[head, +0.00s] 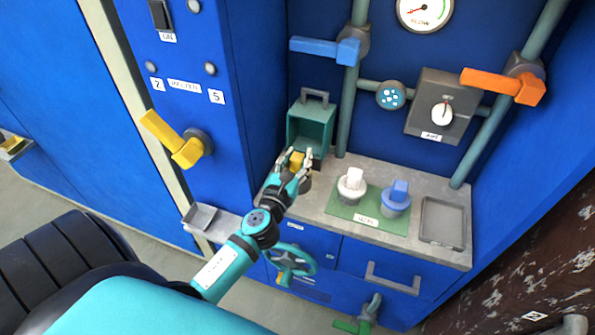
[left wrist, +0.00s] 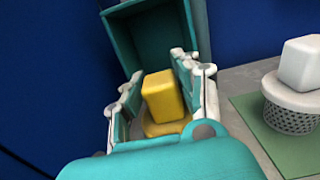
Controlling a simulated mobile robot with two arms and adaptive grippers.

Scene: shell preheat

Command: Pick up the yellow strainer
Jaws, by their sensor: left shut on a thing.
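The yellow strainer shows as a yellow block-shaped handle on a round yellow top in the left wrist view (left wrist: 163,97), and as a small yellow patch in the head view (head: 296,161). My left gripper (head: 300,160) is around it at the front of the teal open-fronted box. In the left wrist view its fingers (left wrist: 158,88) stand on both sides of the yellow handle, shut on it. The strainer's lower part is hidden by the gripper. My right gripper is not in view.
A teal box (head: 312,122) stands behind the gripper. On the counter (head: 320,212), a green mat (head: 343,211) holds a white strainer (head: 352,184) and a blue one (head: 397,198). A grey tray (head: 443,221) lies at the right. Pipes with blue (head: 325,49) and orange (head: 500,85) handles rise behind.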

